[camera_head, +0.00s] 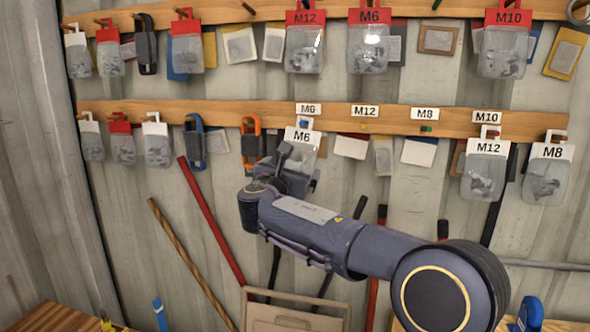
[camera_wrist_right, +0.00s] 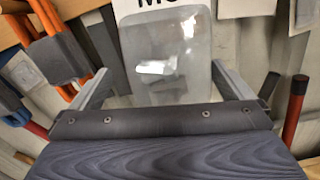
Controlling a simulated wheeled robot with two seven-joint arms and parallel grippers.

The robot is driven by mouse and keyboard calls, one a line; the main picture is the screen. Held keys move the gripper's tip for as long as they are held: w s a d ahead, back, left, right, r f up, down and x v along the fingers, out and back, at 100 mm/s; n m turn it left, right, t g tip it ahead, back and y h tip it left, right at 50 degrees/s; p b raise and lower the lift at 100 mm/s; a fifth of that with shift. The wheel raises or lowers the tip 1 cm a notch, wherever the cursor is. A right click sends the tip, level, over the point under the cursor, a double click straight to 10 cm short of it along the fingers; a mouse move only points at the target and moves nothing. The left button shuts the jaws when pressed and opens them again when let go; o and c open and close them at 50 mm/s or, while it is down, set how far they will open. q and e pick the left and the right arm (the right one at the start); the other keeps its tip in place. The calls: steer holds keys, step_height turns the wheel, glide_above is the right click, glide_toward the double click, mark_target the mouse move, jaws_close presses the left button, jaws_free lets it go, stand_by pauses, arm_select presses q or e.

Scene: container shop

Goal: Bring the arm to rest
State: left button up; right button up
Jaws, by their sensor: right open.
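My right arm reaches up from the lower right in the head view, and its gripper (camera_head: 298,158) is at the lower wooden rail (camera_head: 390,117). The gripper is open. A clear bag with a white M6 card (camera_head: 301,136) hangs below the M6 rail label (camera_head: 308,109), partly hidden by the gripper. In the right wrist view the clear bag (camera_wrist_right: 165,45) lies between the two spread fingers (camera_wrist_right: 163,80). I cannot tell whether the fingers touch it. My left gripper is not in view.
Red-card bags (camera_head: 305,45) hang on the upper rail. White-card M12 (camera_head: 484,172) and M8 (camera_head: 545,178) bags hang to the right. Orange clamps (camera_head: 250,140) hang just left of my gripper. Long rods (camera_head: 212,220) lean against the wall below.

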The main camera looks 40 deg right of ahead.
steer(key=shift+v, duration=1.15)
steer(key=s+a+f+m+g+y, duration=0.1)
steer(key=s+f+m+g+y, duration=0.1)
steer(key=s+f+m+y, duration=0.4)
steer(key=s+a+f+m+g+y, duration=0.25)
steer(key=s+f+m, duration=0.25)
steer(key=s+f, duration=0.55)
steer(key=s+a+f+m+y, duration=0.4)
steer(key=s+a+f+m, duration=0.2)
steer(key=a, duration=0.3)
steer(key=s+a+f+m+g+y, duration=0.1)
steer(key=s+a+f+m+y, duration=0.4)
steer(key=s+a+m, duration=0.3)
steer(key=shift+s+a+f, duration=0.45)
steer(key=shift+s+f, duration=0.05)
steer(key=shift+f, duration=0.3)
steer(key=shift+y, duration=0.25)
steer(key=shift+c, duration=0.3)
